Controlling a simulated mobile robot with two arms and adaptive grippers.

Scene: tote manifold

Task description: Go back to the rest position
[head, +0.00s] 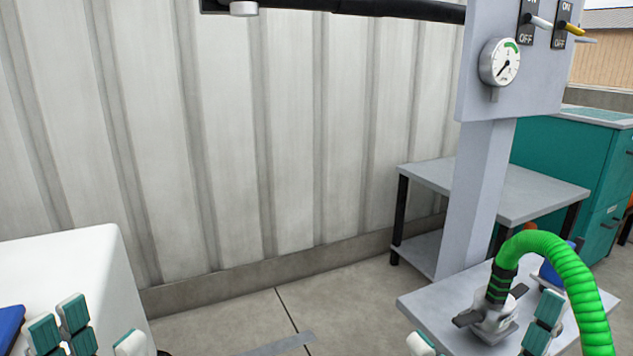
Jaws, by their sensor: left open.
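My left gripper (97,335) shows at the bottom left, with teal-padded white fingertips spread apart and nothing seen between them. It is beside a white box-like surface (70,262). My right gripper (480,342) shows only in part at the bottom right, one fingertip on each side of a grey hose fitting. Its fingertips are wide apart. Whether it touches the fitting cannot be told. The green ribbed hose (545,243) rises from the fitting (490,318) and bends down to the right.
A grey post carries a panel (505,85) with a gauge (500,62) and two ON/OFF switches. The fitting stands on a low grey plate (425,310). Behind are a grey table (510,190) and a teal cabinet (570,165). A blue item (10,325) is at the left edge. The middle floor is clear.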

